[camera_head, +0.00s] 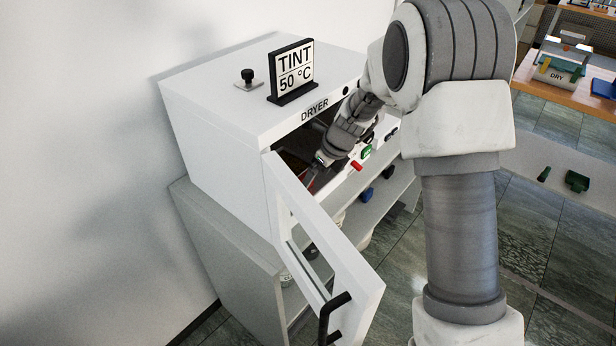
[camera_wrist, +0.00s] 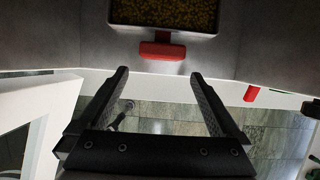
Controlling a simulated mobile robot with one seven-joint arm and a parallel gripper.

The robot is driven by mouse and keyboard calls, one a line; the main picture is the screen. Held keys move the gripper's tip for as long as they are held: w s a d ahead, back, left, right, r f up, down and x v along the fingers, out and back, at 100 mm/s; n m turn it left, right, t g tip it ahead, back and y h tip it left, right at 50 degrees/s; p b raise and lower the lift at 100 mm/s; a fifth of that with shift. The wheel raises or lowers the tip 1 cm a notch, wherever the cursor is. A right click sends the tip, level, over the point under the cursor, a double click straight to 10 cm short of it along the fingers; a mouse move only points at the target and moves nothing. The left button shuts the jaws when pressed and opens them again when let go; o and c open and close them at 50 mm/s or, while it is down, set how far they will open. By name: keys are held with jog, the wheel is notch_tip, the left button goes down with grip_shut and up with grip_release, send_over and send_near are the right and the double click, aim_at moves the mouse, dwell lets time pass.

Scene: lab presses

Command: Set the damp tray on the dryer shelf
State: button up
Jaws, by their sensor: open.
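The white dryer (camera_head: 225,115) stands on a grey cabinet with its front door (camera_head: 335,255) swung open. My gripper reaches into the dryer opening in the head view, where its fingers are mostly hidden. In the wrist view my gripper (camera_wrist: 160,78) is open and empty. A tray (camera_wrist: 112,22) with a red handle (camera_wrist: 162,51) and yellow-brown grains lies on a grey surface, the dryer shelf (camera_wrist: 75,45), just beyond my fingertips. The handle is apart from both fingers. The tray's far part is cut off by the frame. Dampness cannot be told.
A sign reading TINT 50 °C (camera_head: 295,70) and a black knob (camera_head: 246,76) are on the dryer top. The door's black handle (camera_head: 333,318) juts forward. A second red piece (camera_wrist: 251,93) shows at right. A table with a DRY-labelled box (camera_head: 558,72) stands far right.

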jog(key=s+d+b, duration=0.1)
jog(key=s+d, duration=0.5)
jog(key=d, duration=0.2)
jog(key=s+d+r+n+t, duration=0.1)
jog(key=s+r+n, duration=0.9)
jog(key=r+n, duration=0.3)
jog(key=s+d+r+n+t+h, duration=0.1)
jog(key=s+d+r+n, duration=0.1)
jog(key=s+n, duration=0.4)
jog(key=s+d+r+n+h, duration=0.2)
jog(key=s+r+n, duration=0.3)
jog(key=s, duration=0.4)
jog(key=shift+s+d+n+t+h, duration=0.2)
jog(key=shift+d+n+t+h, duration=0.15)
jog(key=shift+d+n, duration=0.35)
jog(key=shift+a, duration=0.1)
